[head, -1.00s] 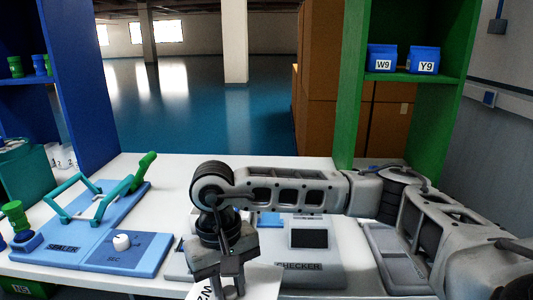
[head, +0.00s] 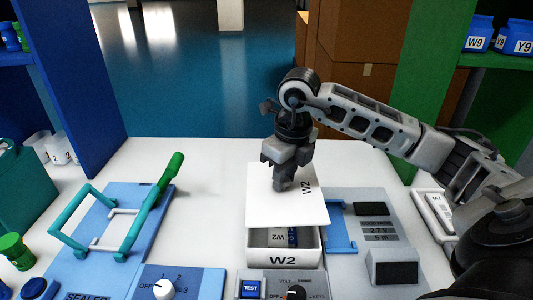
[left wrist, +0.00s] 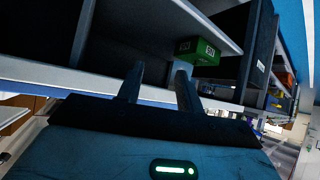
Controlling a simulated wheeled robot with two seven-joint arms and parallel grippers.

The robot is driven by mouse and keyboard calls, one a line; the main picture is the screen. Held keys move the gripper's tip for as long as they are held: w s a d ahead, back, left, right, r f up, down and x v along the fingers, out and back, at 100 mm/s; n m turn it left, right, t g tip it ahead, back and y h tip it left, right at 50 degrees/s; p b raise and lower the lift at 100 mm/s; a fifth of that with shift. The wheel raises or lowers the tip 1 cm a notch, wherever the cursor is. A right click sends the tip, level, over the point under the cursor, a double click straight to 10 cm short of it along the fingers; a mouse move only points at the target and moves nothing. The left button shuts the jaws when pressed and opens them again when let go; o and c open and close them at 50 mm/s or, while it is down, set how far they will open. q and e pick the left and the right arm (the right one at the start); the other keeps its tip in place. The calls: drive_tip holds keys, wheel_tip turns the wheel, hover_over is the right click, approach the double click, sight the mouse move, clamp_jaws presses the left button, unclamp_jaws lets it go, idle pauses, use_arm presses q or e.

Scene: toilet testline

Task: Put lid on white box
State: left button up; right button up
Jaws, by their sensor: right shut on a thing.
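The white box (head: 285,261), marked W2, stands at the front middle of the table in the head view. A grey-blue item labelled W2 (head: 278,238) shows inside it. The flat white lid (head: 308,212), also marked W2, is over the rear of the box and leaves its front part open to view. I cannot tell whether lid and box touch. My right gripper (head: 283,186) is shut on the lid from above. My left gripper (left wrist: 158,75) is open and empty in the left wrist view, before dark shelves, away from the box.
A blue sealer (head: 105,235) with green handles stands left of the box. A green box (left wrist: 197,50) sits on a shelf.

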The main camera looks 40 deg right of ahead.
sight(286, 188)
drive_tip(key=shift+w+d+r+m, duration=0.1)
drive_tip(key=shift+w+d+m, duration=0.05)
drive_tip(key=shift+m, duration=0.25)
drive_tip(key=shift+f+b, duration=0.45)
drive_tip(key=shift+f, duration=0.1)
drive_tip(key=shift+f+b, duration=0.3)
drive_tip(key=shift+f, duration=0.05)
wheel_tip(286, 188, down, 5)
drive_tip(key=b, duration=0.3)
drive_tip(key=shift+r, duration=0.2)
drive_tip(key=shift+f+b, duration=0.15)
drive_tip(key=shift+b, duration=0.25)
use_arm(q)
drive_tip(key=shift+d+f, duration=0.25)
drive_tip(key=shift+f, duration=0.3)
drive_tip(key=shift+d+f, duration=0.2)
drive_tip(key=shift+f, duration=0.35)
drive_tip(key=shift+f, duration=0.1)
drive_tip(key=shift+f+b, duration=0.45)
drive_tip(key=shift+f, duration=0.05)
use_arm(e)
drive_tip(key=shift+f, duration=0.45)
